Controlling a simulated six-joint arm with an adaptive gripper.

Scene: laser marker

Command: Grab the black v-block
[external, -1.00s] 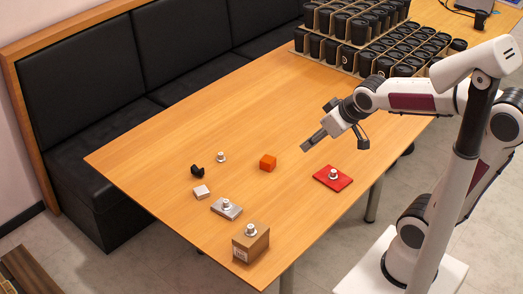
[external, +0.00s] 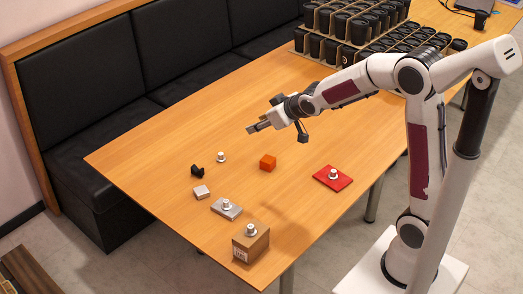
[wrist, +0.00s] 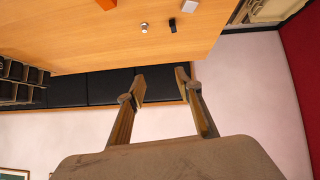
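The black v-block (external: 197,171) lies on the wooden table (external: 215,120) toward its left side in the external view, left of a small silver knob and behind a small light block. In the wrist view the v-block (wrist: 172,25) is a small dark piece near the top. My gripper (external: 253,129) is in the air above the table, right of and higher than the v-block, well apart from it. In the wrist view its two fingers (wrist: 160,78) stand apart with nothing between them.
A silver knob (external: 221,157), a light block (external: 201,192), an orange cube (external: 268,162), a silver plate with knob (external: 226,209), a cardboard box (external: 250,243) and a red plate (external: 333,179) are on the table. Racks of black cups (external: 390,45) stand at the back.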

